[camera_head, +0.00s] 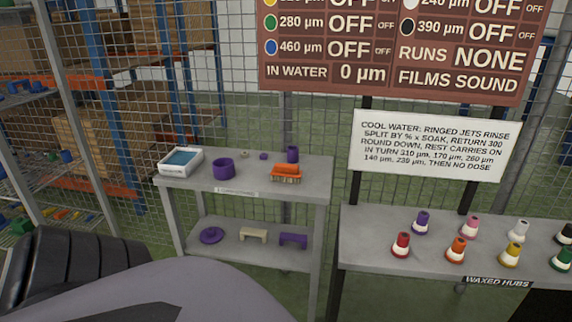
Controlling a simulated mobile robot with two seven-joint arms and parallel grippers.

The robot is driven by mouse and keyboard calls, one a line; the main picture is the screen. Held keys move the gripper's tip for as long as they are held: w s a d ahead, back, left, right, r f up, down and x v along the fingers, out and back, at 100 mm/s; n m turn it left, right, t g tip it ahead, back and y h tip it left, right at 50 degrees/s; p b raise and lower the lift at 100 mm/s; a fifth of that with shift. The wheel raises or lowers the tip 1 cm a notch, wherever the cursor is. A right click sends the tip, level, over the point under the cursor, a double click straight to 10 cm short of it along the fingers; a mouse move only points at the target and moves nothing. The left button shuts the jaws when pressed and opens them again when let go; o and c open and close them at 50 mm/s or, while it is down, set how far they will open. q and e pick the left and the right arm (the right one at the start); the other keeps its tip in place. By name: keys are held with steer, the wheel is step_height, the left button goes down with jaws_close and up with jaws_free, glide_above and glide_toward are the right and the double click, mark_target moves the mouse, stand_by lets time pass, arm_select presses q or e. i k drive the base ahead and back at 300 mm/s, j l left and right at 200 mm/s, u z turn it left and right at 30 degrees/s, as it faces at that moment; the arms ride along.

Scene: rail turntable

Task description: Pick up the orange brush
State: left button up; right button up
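The orange brush (286,171) lies on the top of the grey two-tier stand (254,187), near its right front edge. It looks orange with darker bristles underneath. A purple cylinder (293,154) stands just behind it, and a wider purple cup (223,168) stands to its left. Neither of my grippers shows. A large grey and black part of mine fills the bottom left of the view, well in front of the stand, apart from the brush.
A white tray with blue inside (163,167) sits at the stand's left. Its lower shelf (228,252) holds purple and beige pieces. On the right, a grey table (372,257) bears several coloured hubs. Wire mesh stands behind; green floor shows between stand and table.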

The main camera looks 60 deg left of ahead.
mark_target(281, 173)
steer(key=j, duration=0.55)
steer(key=k+j+z, duration=0.1)
steer(key=j, duration=0.95)
steer(key=k+z, duration=0.05)
